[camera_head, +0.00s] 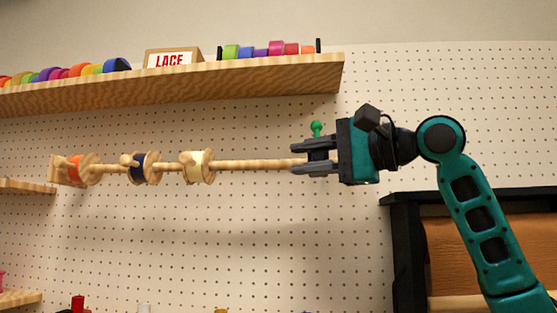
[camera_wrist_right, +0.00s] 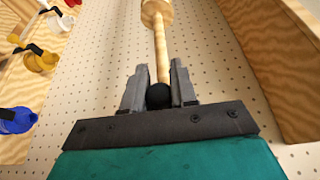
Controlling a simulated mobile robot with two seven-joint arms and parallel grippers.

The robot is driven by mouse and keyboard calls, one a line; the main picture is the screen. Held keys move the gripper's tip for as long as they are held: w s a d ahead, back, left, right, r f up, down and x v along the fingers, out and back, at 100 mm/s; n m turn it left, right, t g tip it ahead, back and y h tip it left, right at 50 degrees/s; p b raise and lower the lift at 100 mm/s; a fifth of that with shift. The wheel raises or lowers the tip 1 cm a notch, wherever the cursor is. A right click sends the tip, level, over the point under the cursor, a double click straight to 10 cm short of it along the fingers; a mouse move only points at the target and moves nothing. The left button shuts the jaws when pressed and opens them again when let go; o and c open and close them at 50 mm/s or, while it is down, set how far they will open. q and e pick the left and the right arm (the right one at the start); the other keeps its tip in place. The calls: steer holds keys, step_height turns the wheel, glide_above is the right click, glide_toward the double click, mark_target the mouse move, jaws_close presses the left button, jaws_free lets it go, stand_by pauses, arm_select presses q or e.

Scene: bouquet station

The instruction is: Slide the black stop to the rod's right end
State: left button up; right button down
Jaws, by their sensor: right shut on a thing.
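The wooden rod (camera_head: 253,164) runs level in front of the pegboard, from a wooden block at its left to my right gripper. The black stop (camera_wrist_right: 159,95) shows in the right wrist view as a round ball at the rod's near end, between the fingers. My right gripper (camera_head: 312,157) is shut on the stop at the rod's right end; it also shows in the wrist view (camera_wrist_right: 158,88). My left gripper is not in view.
Orange (camera_head: 75,169), navy (camera_head: 139,168) and cream (camera_head: 196,167) ribbon spools sit on the rod, left of the gripper. A shelf (camera_head: 250,84) with ribbon rolls and a LACE box (camera_head: 172,59) is above. A black-framed rack (camera_head: 403,240) stands lower right.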

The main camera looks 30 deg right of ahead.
steer(key=shift+d, duration=0.15)
steer(key=c, duration=0.9)
jaws_free()
steer(key=shift+c, duration=0.2)
steer(key=shift+s, duration=0.15)
steer(key=b+v, duration=0.1)
steer(key=v, duration=1.1)
steer(key=shift+s+d+b, duration=0.25)
steer(key=shift+s+b, duration=0.05)
steer(key=shift+b, duration=0.05)
